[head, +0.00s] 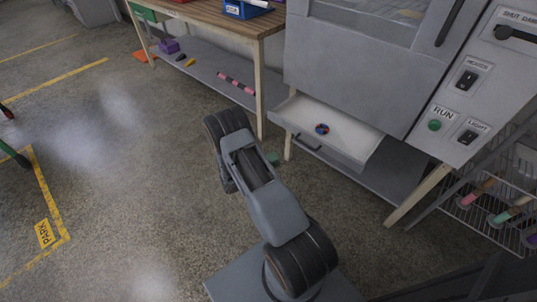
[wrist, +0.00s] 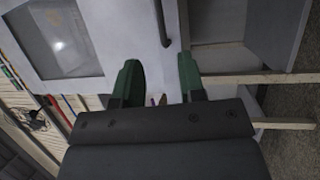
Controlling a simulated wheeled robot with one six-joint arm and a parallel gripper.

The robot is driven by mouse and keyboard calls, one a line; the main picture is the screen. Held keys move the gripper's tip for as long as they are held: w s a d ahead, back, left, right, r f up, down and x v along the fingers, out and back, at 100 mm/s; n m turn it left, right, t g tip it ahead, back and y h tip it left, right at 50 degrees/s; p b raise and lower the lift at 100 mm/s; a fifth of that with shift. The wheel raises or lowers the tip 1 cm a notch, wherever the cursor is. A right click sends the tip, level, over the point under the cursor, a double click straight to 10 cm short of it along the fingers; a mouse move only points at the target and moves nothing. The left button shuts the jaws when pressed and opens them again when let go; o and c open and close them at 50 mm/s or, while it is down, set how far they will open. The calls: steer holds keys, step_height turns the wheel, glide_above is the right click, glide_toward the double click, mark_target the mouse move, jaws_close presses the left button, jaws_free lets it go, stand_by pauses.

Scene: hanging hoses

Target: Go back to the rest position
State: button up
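My gripper (wrist: 160,78) shows in the wrist view with its two green fingers well apart. The gap between the fingertips looks empty, with the pale grey face of the cabinet (wrist: 110,30) behind it. A small purple and red thing shows low between the fingers, too small to make out. In the head view my arm reaches up the middle of the picture, bent over. Only a bit of green of my gripper (head: 272,158) shows past the arm, near the open drawer (head: 355,143); the rest is hidden.
The drawer sticks out from the grey cabinet (head: 365,75) and holds a small blue and red ring (head: 322,129). A wooden bench (head: 215,22) stands at the back with a blue bin (head: 245,9). A wire rack (head: 480,215) is at right. Floor at left is mostly clear.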

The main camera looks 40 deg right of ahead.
stand_by(0.3)
steer(key=s+a+f+n+g+y, duration=0.1)
steer(key=s+f+n+g+y, duration=0.2)
steer(key=s+y, duration=0.15)
steer(key=s+a+r+g+y+p, duration=0.1)
steer(key=s+a+r+y+p, duration=0.35)
steer(key=a+r+y, duration=0.4)
steer(key=a+r+t+y+p, duration=0.2)
steer(key=r+p, duration=0.4)
steer(key=r, duration=0.7)
steer(key=a+r+t+y+p, duration=0.2)
steer(key=a+r+t+p, duration=0.3)
steer(key=r, duration=0.9)
steer(key=s+a+r+t+y+p, duration=0.1)
steer(key=a+r+t+p, duration=0.3)
steer(key=r, duration=0.9)
steer(key=y+p, duration=0.1)
steer(key=p, duration=0.2)
steer(key=shift+r+t+y, duration=0.15)
steer(key=shift+t+y, duration=0.15)
steer(key=shift+t, duration=0.1)
